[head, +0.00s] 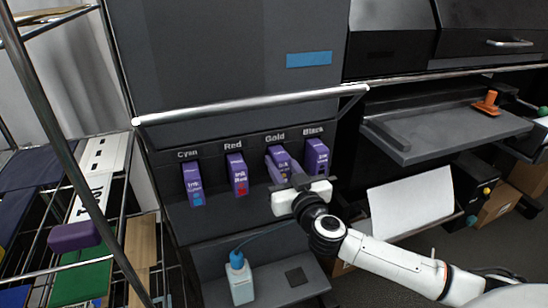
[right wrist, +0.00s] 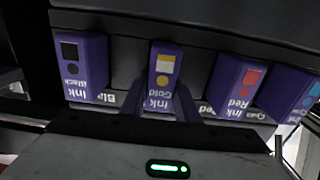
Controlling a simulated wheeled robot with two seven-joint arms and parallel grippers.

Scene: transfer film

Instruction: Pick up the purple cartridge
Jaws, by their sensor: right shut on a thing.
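Several purple ink cartridges stand in a row of slots in the dark machine. In the head view they are the Cyan cartridge (head: 194,184), the Red cartridge (head: 237,174), the Gold cartridge (head: 279,155) and the Black cartridge (head: 317,157). My right gripper (head: 282,168) is at the Gold slot, its fingers shut on the sides of the Gold cartridge. In the right wrist view the Gold cartridge (right wrist: 164,72), with a yellow mark, stands between the fingers. The gripper hides its lower part in the head view. My left gripper is not in view.
The neighbouring cartridges stand close on both sides. A silver rail (head: 250,107) runs above the row. A white bottle (head: 239,279) stands below on a ledge. At left, a wire rack holds a purple block (head: 73,237). A grey tray (head: 450,130) is at right.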

